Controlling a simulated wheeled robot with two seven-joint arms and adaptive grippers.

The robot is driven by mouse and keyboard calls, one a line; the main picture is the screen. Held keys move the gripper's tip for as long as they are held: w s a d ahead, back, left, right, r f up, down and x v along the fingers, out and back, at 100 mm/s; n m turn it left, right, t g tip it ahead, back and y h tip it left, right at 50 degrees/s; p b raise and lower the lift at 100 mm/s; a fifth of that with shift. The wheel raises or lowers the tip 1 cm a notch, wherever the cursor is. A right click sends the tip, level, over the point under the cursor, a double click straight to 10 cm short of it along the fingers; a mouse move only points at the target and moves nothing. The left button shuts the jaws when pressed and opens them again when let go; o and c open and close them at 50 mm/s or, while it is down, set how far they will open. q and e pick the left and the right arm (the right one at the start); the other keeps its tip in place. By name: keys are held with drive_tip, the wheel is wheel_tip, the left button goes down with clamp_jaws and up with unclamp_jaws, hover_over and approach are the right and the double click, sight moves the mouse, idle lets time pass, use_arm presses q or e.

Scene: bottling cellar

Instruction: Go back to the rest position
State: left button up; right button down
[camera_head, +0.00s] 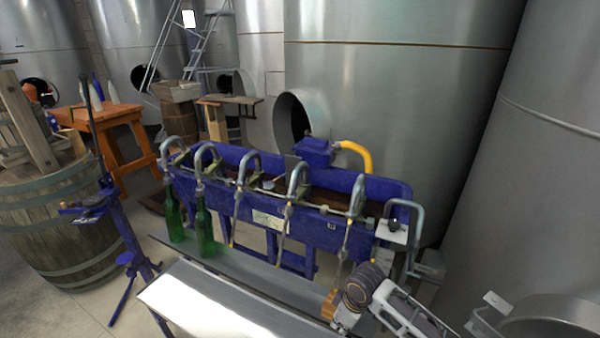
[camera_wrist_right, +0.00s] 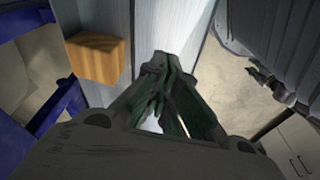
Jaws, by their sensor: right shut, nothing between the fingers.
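My right gripper (camera_head: 343,320) is low in the head view, right of centre, over the grey bench (camera_head: 215,300) in front of the blue filling machine. In the right wrist view its dark fingers (camera_wrist_right: 162,68) meet at the tips and hold nothing. A wooden block (camera_head: 328,305) is just left of the gripper in the head view; it also shows left of the fingers in the wrist view (camera_wrist_right: 96,58). I cannot tell whether they touch. My left gripper is not in view.
The blue filling machine (camera_head: 335,232) has several curved spouts. Two green bottles, one at left (camera_head: 174,213) and one beside it (camera_head: 205,235), stand under its left spouts. A blue stand (camera_head: 120,225) and barrel (camera_head: 65,235) are left. Steel tanks (camera_head: 400,110) close the back. The bench's left half is clear.

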drive_tip(key=shift+s+a+r+m+t+y, duration=0.75)
drive_tip(key=shift+s+m, duration=0.95)
drive_tip(key=shift+s, duration=1.6)
drive_tip(key=s+d+r+m+t+h, duration=0.1)
drive_tip(key=s+d+r+m+h, duration=0.15)
drive_tip(key=s+d+m, duration=0.7)
drive_tip(key=s+d+f+n+g, duration=0.1)
drive_tip(key=d+f+n, duration=0.1)
drive_tip(key=f, duration=1.5)
drive_tip(key=d+f+n, duration=0.2)
drive_tip(key=f, duration=1.4)
drive_tip(key=s+d+f, duration=0.3)
drive_tip(key=s+f, duration=0.7)
drive_tip(key=s+d+f+g+h, duration=0.1)
drive_tip(key=s+d+f, duration=0.1)
drive_tip(key=s+f, duration=0.8)
drive_tip(key=shift+s+d, duration=0.4)
drive_tip(key=shift+s, duration=0.3)
drive_tip(key=shift+n, duration=0.25)
drive_tip(key=shift+w, duration=0.15)
